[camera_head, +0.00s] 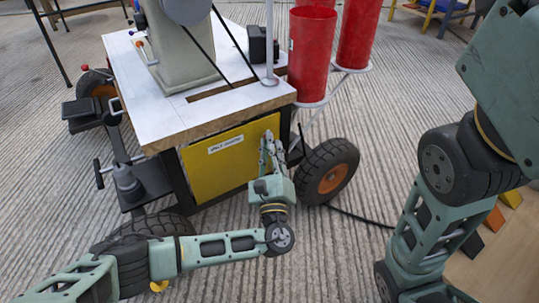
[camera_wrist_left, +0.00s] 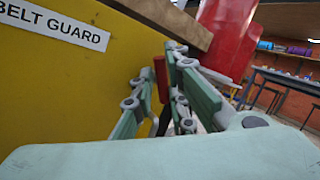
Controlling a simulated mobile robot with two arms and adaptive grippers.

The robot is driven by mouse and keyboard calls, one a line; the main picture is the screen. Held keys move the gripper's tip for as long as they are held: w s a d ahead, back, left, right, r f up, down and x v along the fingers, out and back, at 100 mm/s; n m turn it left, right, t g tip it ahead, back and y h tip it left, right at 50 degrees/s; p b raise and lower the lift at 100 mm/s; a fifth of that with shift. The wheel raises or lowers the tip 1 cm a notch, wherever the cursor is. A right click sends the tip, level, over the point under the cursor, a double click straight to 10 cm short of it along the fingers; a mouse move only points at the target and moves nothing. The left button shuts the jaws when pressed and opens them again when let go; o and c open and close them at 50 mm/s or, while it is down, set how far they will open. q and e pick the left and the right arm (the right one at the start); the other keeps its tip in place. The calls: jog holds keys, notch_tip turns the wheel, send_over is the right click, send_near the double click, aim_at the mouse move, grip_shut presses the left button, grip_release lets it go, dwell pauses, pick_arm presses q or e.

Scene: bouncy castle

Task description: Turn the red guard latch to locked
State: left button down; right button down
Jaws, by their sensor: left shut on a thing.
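The yellow belt guard panel (camera_head: 220,165) is on the side of the wheeled machine, below its white tabletop; it also fills the left of the left wrist view (camera_wrist_left: 60,100). My left gripper (camera_head: 271,143) is at the panel's right edge, fingers pointing at it. In the left wrist view the fingers (camera_wrist_left: 168,85) close around the red guard latch (camera_wrist_left: 160,78). Only a small red part of the latch shows between them; its handle angle is mostly hidden. In the head view the fingers cover the latch. My right arm shows on the right, but its gripper is out of frame.
A black tyre with an orange hub (camera_head: 326,171) stands just right of my left gripper. Red cylinders (camera_head: 312,55) stand above, beside the tabletop (camera_head: 185,105). A black cable (camera_head: 360,217) lies on the ridged floor. Open floor lies right of the wheel.

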pick_arm(q)
jog(key=shift+w+d+f+n+y+b, duration=0.15)
jog(key=shift+n+y+b, duration=1.3)
jog(key=shift+n, duration=1.1)
jog(key=shift+s+d+f+n+y+b, duration=0.15)
jog(key=shift+n+y+b, duration=0.75)
jog(key=shift+n+y, duration=1.25)
jog(key=shift+w+d+f+n+y+b, duration=0.2)
jog(key=shift+n+y+b, duration=1.05)
jog(key=shift+n, duration=1.65)
jog(key=shift+a+n+y, duration=0.1)
jog(key=shift+n+y, duration=0.15)
jog(key=shift+n, duration=0.05)
jog(key=c, duration=1.8)
grip_release()
jog(key=shift+r, duration=0.1)
